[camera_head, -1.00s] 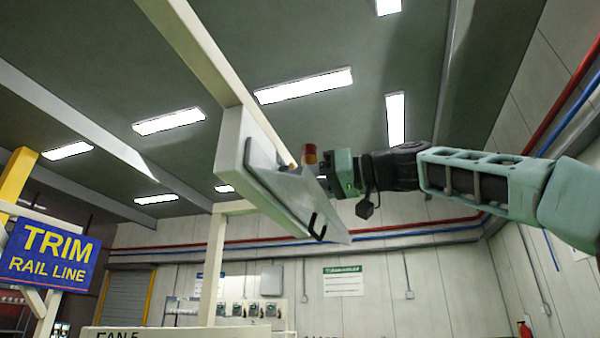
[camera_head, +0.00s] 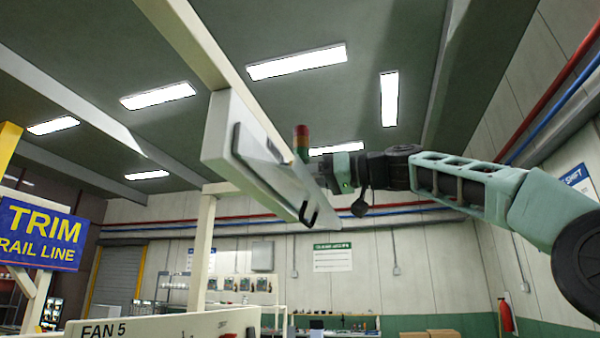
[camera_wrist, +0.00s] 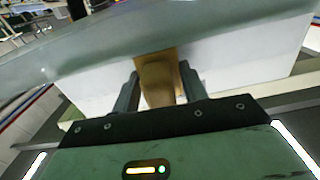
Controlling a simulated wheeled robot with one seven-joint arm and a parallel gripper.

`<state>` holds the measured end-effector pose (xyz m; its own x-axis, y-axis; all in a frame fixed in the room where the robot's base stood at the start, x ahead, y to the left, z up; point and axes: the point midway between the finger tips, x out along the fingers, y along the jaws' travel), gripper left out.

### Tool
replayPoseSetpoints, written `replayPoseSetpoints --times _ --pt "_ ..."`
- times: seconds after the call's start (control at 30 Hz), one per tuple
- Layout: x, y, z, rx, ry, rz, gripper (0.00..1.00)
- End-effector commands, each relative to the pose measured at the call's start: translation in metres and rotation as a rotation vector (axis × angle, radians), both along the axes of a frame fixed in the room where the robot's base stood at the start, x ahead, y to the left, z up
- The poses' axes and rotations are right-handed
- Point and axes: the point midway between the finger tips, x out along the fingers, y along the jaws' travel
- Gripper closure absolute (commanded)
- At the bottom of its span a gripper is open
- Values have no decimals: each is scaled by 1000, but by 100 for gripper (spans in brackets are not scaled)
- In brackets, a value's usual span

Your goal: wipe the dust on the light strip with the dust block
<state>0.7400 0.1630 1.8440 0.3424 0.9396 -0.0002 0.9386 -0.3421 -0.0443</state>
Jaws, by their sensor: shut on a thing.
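A long grey strip (camera_head: 262,172), which looks like the light strip, lies tilted along the face of a white housing (camera_head: 216,135) on an overhead beam in the head view. It also crosses the upper part of the wrist view (camera_wrist: 60,62). My gripper (camera_wrist: 158,88) is shut on a tan block, which looks like the dust block (camera_wrist: 157,78). The block's far end meets the strip's edge in the wrist view; I cannot tell if they touch. In the head view my gripper (camera_head: 326,172) is at the strip's right side, its fingertips hidden. I cannot make out dust.
The cream beam (camera_head: 190,45) runs overhead, with a post (camera_head: 203,250) below. A red-and-green signal light (camera_head: 301,138) shows behind the strip. A cream panel marked FAN 5 (camera_head: 170,327) is at the bottom.

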Motion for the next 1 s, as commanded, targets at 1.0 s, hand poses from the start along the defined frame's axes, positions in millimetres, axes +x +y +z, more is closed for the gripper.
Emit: replayPoseSetpoints --times 1.0 --pt "58 -20 1 1 0 0 75"
